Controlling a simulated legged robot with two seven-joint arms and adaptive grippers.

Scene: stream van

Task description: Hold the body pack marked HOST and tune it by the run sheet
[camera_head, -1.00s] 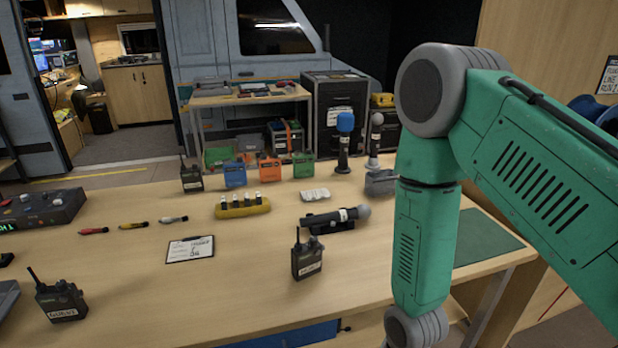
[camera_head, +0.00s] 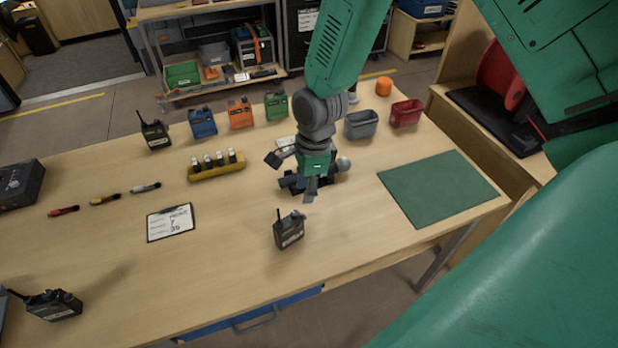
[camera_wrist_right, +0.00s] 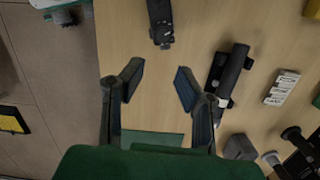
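A dark body pack (camera_head: 289,231) with a short antenna and a white label stands near the table's front edge; its label is too small to read. It also shows at the top of the right wrist view (camera_wrist_right: 160,22). My left gripper is out of view.
A lying microphone (camera_wrist_right: 228,75) is partly hidden beneath my right gripper in the head view. A yellow battery holder (camera_head: 216,171), coloured packs (camera_head: 240,113), grey and red bins (camera_head: 361,124) and a green mat (camera_head: 437,187) surround it. The front middle of the table is clear.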

